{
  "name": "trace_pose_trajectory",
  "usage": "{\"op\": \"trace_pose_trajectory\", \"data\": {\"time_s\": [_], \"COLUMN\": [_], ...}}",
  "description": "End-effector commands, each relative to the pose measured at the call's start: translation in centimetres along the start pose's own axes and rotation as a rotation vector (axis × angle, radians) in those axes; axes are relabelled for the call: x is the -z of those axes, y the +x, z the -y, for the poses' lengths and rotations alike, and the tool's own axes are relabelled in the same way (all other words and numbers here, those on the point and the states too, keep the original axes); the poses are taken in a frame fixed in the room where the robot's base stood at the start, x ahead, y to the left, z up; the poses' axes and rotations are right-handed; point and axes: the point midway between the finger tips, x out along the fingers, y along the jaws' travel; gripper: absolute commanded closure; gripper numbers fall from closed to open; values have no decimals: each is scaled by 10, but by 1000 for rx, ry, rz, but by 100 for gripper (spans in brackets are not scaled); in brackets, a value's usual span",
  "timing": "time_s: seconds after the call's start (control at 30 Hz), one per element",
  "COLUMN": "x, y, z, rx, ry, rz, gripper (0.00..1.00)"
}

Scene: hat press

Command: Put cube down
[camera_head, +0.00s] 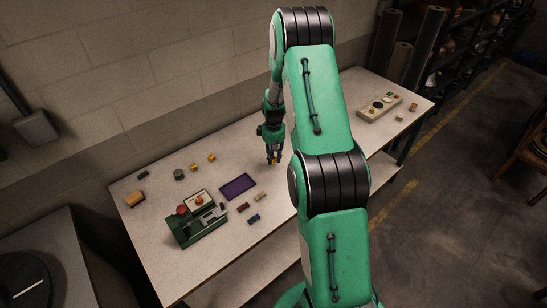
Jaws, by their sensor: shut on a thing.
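My gripper (273,157) points down over the workbench, right of the purple pad. It is shut on a small cube that looks yellowish; the fingers hide most of it. I cannot tell whether the cube touches the bench top.
The bench (160,173) also bears a purple pad (252,180), a green device with red knobs (190,232), a grey round piece (179,174), several small dark and tan blocks (242,207), and a beige control box (381,107) at the far right. Bench around my gripper is clear.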

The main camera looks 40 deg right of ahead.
Motion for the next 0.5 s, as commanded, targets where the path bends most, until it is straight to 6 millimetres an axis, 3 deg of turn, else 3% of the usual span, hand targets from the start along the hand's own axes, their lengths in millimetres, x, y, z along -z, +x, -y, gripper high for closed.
{"op": "trace_pose_trajectory", "data": {"time_s": [0.33,0.5], "x": [2,13], "y": [0,0], "z": [1,13], "rx": [0,0], "ry": [-1,-6], "rz": [0,-1], "gripper": [86,86]}}
